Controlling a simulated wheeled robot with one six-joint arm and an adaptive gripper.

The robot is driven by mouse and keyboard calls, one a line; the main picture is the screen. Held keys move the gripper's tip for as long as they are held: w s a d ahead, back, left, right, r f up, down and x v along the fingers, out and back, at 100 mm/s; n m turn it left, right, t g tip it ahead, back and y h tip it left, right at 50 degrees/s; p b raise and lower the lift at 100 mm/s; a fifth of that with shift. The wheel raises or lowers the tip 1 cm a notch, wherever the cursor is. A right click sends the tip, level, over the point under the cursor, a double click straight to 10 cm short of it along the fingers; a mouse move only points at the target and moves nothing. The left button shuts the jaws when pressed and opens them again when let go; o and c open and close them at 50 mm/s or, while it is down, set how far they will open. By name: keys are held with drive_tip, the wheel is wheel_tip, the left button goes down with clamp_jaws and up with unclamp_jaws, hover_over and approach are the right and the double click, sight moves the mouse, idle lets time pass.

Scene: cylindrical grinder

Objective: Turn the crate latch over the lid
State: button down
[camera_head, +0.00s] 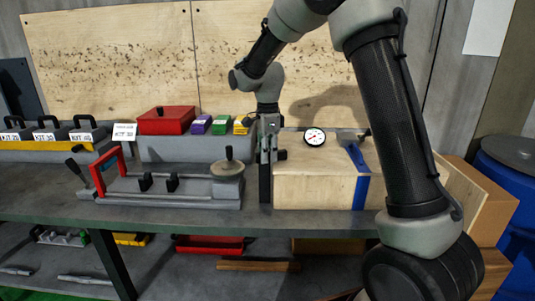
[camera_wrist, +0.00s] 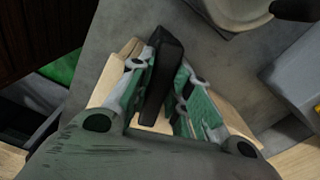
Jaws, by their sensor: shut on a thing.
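The wooden crate (camera_head: 318,190) stands on the bench right of centre, with its pale lid (camera_head: 335,152) on top. My gripper (camera_head: 268,150) points down at the crate's left end. A dark upright bar (camera_head: 265,184), which looks like the latch, shows below the gripper beside that end. In the wrist view the black bar (camera_wrist: 163,70) lies between the green-padded fingers of my gripper (camera_wrist: 160,95), which is shut on it. The latch's pivot is hidden, and I cannot tell whether any of it lies over the lid.
A dial gauge (camera_head: 314,137) and a blue strap (camera_head: 359,190) are on the crate. A red box (camera_head: 166,120) sits behind. A blue barrel (camera_head: 508,190) stands far right.

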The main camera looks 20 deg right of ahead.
drive_tip(key=shift+r, duration=0.1)
idle(0.3)
drive_tip(key=c, duration=1.3)
unclamp_jaws()
wheel_tip(320, 180, up, 12)
drive_tip(key=shift+f, duration=0.1)
